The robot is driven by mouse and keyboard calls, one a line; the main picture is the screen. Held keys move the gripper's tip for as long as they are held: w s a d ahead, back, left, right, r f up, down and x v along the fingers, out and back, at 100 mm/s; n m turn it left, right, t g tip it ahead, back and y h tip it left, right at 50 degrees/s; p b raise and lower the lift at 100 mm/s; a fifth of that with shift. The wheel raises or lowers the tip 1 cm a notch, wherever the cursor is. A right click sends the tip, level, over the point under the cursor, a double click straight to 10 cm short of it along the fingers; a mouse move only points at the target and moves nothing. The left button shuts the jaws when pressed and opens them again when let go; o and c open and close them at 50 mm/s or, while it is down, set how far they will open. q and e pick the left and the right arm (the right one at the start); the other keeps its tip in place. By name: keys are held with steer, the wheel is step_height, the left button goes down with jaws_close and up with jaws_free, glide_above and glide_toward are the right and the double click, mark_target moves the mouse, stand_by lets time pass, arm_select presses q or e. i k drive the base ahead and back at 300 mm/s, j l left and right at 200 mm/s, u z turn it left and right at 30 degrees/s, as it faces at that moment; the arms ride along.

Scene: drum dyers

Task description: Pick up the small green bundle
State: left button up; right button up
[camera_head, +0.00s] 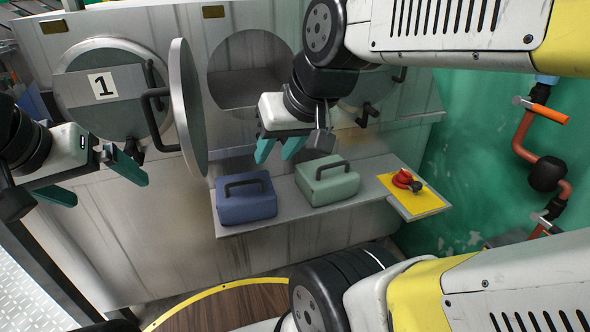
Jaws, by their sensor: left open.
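The small green bundle (326,187) is a pale green block with a dark handle on top. It sits on the grey shelf (285,215) in front of the machine, just right of a blue bundle (246,203) of similar shape. My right gripper (274,159) hangs above and left of the green bundle, over the back of the shelf. Its teal fingers are apart with nothing between them. My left gripper (108,192) is at the far left in front of the machine, its teal fingers wide apart and empty.
A round door (188,108) stands swung open beside a dark drum opening (250,68). A closed round door labelled 1 (103,86) is to its left. A red emergency button (403,177) sits on a yellow plate at the shelf's right end. Pipes run along the green wall.

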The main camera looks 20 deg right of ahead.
mark_target(323, 182)
steer(key=l, duration=1.75)
steer(key=k+u, duration=0.25)
steer(key=u, duration=0.2)
